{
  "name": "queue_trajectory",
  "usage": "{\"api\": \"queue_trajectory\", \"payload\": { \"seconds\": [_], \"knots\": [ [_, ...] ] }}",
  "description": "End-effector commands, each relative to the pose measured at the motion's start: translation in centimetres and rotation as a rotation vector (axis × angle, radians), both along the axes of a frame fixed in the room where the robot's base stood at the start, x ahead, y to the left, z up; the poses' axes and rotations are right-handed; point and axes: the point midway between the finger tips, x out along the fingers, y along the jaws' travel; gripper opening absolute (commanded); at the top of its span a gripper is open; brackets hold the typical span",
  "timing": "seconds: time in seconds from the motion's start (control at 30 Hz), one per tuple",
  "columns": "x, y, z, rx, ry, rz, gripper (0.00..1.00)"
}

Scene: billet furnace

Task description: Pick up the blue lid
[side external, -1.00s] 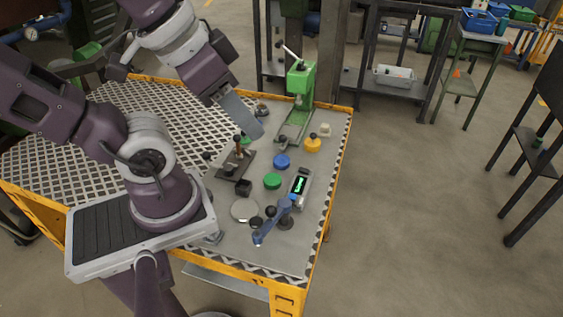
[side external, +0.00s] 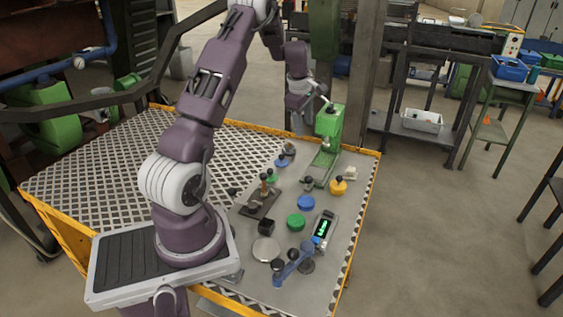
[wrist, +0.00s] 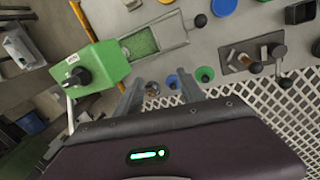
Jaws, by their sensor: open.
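A flat round blue lid (side external: 306,202) lies on the grey plate beside a green lid (side external: 296,222); in the wrist view a blue disc (wrist: 223,5) is cut by the top edge. A smaller blue piece with a dark knob (side external: 281,162) sits farther back, and it also shows in the wrist view (wrist: 173,82), beyond my fingers. In the side view my wrist hangs near the green press, well behind the flat blue lid; the fingertips are hard to make out there.
The green press (side external: 329,122) stands at the table's back right. A yellow knobbed piece (side external: 338,187), a meter with a lit display (side external: 324,229), a blue-handled tool (side external: 292,263), a black box (side external: 266,227) and a silver disc (side external: 265,250) crowd the plate. Perforated mesh (side external: 110,170) covers the left.

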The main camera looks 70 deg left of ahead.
Motion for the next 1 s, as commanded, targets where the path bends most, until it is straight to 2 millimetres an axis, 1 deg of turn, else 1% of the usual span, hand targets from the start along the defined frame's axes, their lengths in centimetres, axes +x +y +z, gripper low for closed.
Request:
{"api": "queue_trajectory", "payload": {
  "seconds": [0.03,0.1,0.2,0.37,0.57,0.63,0.73,0.9,0.93,1.0],
  "knots": [
    [-1.2,2.8,-3.3,-0.017,0.017,0.114,0.46],
    [-2.6,5.5,-6.6,-0.029,0.025,0.242,0.46],
    [-3.9,7.4,-9.1,-0.034,0.031,0.339,0.46],
    [-4.1,8.0,-11.3,-0.038,0.032,0.360,0.46],
    [-4.4,9.2,-14.8,-0.040,0.033,0.358,0.46],
    [-4.2,9.3,-15.8,-0.038,0.032,0.356,0.46],
    [-4.1,9.4,-16.5,-0.037,0.032,0.355,0.46],
    [-4.1,9.4,-16.4,-0.037,0.032,0.354,0.46],
    [-4.1,9.4,-16.4,-0.037,0.032,0.354,0.43],
    [-4.1,9.4,-16.4,-0.037,0.032,0.354,0.29]
  ]
}}
